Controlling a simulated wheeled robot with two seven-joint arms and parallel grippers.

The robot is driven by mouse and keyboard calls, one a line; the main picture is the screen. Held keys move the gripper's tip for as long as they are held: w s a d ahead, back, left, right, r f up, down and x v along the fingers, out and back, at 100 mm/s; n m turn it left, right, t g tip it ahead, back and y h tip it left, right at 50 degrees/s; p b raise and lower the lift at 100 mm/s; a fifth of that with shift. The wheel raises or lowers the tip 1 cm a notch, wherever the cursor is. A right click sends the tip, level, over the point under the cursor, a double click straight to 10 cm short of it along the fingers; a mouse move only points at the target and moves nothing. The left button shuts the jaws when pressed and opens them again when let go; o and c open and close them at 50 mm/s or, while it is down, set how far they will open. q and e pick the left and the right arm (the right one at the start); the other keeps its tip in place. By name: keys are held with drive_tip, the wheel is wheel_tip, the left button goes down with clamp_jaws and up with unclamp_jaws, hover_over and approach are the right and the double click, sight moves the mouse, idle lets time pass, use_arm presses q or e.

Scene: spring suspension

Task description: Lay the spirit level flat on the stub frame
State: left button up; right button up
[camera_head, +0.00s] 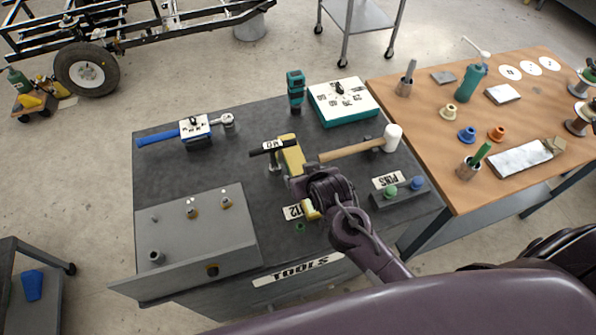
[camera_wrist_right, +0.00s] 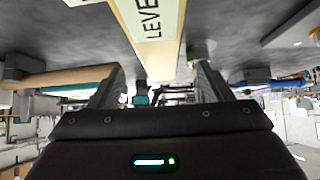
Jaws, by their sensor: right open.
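The spirit level (camera_head: 291,153) is a yellow bar lying on the dark tool table, partly hidden under my right gripper (camera_head: 308,188). In the right wrist view its pale "LEVEL" label and yellow body (camera_wrist_right: 157,52) come down between the two fingers of my right gripper (camera_wrist_right: 157,82). The fingers are open, one on each side of the bar, and I cannot tell whether they touch it. The stub frame (camera_head: 175,242) appears to be the grey plate with small studs at the table's left front. My left gripper is not in view.
A mallet (camera_head: 350,148) lies close beside the level. A block with green and blue knobs (camera_head: 400,197) is at right. Bare tabletop separates level and plate.

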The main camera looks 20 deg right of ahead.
sight(300, 171)
drive_tip(key=shift+w+f, duration=0.2)
drive_tip(key=shift+w, duration=0.25)
drive_tip(key=p+x, duration=0.1)
drive_tip(key=x, duration=0.2)
drive_tip(key=shift+d+f, duration=0.1)
drive_tip(key=shift+d, duration=0.05)
drive_tip(key=shift+w+f, duration=0.3)
drive_tip(key=c, duration=1.4)
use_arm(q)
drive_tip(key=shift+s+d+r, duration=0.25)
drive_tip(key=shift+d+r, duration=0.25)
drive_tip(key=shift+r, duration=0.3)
use_arm(e)
drive_tip(key=shift+o, duration=0.2)
drive_tip(key=shift+r, duration=0.1)
